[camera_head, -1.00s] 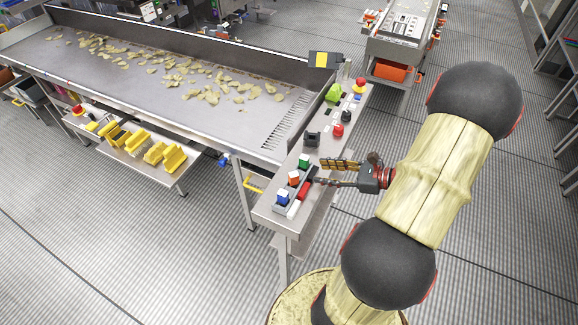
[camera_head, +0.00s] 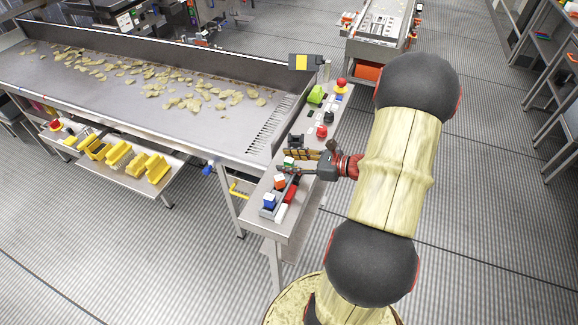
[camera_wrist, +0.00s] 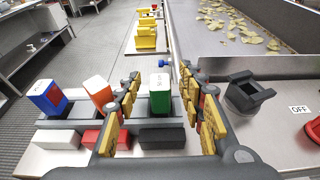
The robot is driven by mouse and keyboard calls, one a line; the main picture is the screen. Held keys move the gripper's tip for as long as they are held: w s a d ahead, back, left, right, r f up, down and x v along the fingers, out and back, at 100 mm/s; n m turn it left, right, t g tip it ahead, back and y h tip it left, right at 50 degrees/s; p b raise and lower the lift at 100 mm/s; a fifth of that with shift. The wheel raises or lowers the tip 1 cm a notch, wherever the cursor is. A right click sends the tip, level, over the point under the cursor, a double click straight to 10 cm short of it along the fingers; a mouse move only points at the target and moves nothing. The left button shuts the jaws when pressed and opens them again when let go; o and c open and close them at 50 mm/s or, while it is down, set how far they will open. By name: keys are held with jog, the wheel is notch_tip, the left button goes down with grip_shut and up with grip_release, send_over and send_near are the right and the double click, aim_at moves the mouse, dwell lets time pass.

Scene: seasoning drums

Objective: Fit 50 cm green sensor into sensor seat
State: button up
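The green sensor (camera_wrist: 159,101), with a white top, stands upright in a dark grey rack (camera_wrist: 82,124) on the narrow steel side table. In the head view only a little of the green sensor (camera_head: 289,161) shows beside my gripper. My gripper (camera_wrist: 160,78) is open, with one yellow-padded finger on each side of the green sensor in the wrist view. I cannot tell whether a finger touches it. The sensor seat appears to be the dark grey open holder (camera_wrist: 246,93), right of my right finger; it looks empty. It also shows in the head view (camera_head: 296,141).
A blue sensor (camera_wrist: 47,97) and an orange one (camera_wrist: 98,93) stand left of the green one. White (camera_wrist: 57,139), red (camera_wrist: 104,139) and black (camera_wrist: 162,138) blocks lie in front. Buttons (camera_head: 322,131) and a green part (camera_head: 315,95) are farther along the table.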

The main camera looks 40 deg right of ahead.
jog(key=shift+c, duration=0.3)
grip_shut()
dwell(0.3)
